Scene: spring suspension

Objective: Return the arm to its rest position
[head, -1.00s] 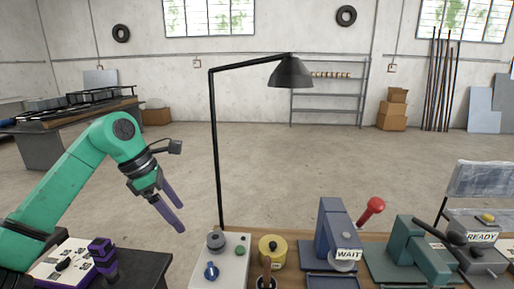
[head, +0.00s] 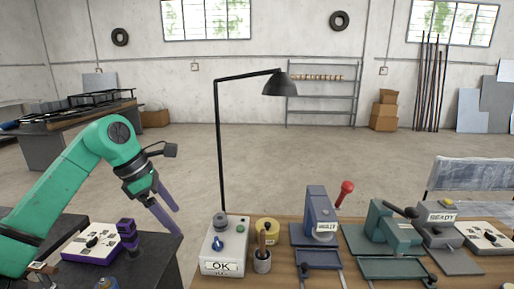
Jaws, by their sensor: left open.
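My left arm is green and comes in from the left. Its gripper (head: 168,208) has two purple fingers that stand apart with nothing between them. It hangs in the air above the dark side table and left of the lamp post. My right gripper does not show.
A black lamp (head: 219,150) rises behind. A dark side table (head: 150,262) carries a purple-edged panel (head: 90,243).

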